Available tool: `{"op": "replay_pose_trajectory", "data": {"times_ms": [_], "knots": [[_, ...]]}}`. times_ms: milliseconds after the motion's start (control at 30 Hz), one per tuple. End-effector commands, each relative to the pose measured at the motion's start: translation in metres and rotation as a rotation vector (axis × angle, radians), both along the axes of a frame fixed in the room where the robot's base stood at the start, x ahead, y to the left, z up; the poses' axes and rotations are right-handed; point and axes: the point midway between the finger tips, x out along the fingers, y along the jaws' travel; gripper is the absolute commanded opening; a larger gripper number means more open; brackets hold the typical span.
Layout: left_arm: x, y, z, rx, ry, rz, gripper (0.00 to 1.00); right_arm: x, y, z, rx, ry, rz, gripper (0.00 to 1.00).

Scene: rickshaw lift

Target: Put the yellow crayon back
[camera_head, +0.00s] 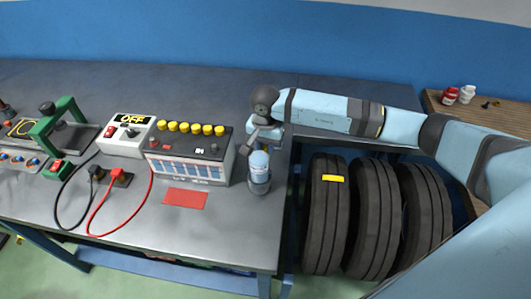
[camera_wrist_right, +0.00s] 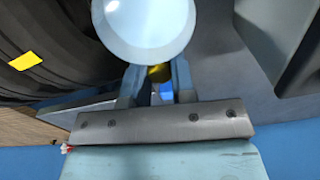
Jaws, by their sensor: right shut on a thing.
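My left gripper is not in view.
The battery (camera_head: 190,155) with several yellow caps stands beside the gripper. A red patch (camera_head: 185,199) lies on the table (camera_head: 230,235) before it. Tyres (camera_head: 325,225), one with a yellow patch (camera_head: 333,179), stand at right. A switch box (camera_head: 127,135) and cables are at left.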

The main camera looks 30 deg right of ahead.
Motion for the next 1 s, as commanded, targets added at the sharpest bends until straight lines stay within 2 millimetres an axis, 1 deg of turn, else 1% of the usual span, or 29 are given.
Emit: {"op": "replay_pose_trajectory", "data": {"times_ms": [167, 300, 367, 600, 800, 833, 867, 900, 933, 1000], "knots": [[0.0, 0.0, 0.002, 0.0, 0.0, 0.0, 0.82, -0.001, 0.0, -0.013, -0.001, 0.002, 0.0, 0.0], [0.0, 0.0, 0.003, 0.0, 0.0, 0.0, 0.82, -0.001, 0.0, -0.035, -0.001, 0.002, 0.0, 0.0], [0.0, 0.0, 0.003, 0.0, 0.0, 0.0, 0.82, -0.001, 0.0, -0.04, -0.001, 0.001, 0.0, 0.0], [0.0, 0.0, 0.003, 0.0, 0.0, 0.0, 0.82, 0.0, 0.0, -0.042, -0.001, -0.001, 0.001, 0.0], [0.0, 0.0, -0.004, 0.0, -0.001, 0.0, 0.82, 0.0, 0.0, -0.048, -0.001, 0.0, 0.001, 0.0], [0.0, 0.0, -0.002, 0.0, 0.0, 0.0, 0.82, 0.0, 0.0, -0.047, -0.001, -0.001, 0.001, 0.29], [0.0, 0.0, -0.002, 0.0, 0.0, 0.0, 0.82, 0.0, 0.0, -0.046, -0.001, -0.001, 0.001, 0.36], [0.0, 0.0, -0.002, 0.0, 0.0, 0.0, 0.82, 0.0, 0.0, -0.046, -0.001, 0.0, 0.001, 0.45], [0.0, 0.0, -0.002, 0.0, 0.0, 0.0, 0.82, 0.0, 0.0, -0.046, -0.001, 0.001, 0.001, 0.5], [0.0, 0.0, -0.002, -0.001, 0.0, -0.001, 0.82, 0.0, 0.0, -0.046, -0.001, 0.001, 0.001, 0.5]]}}
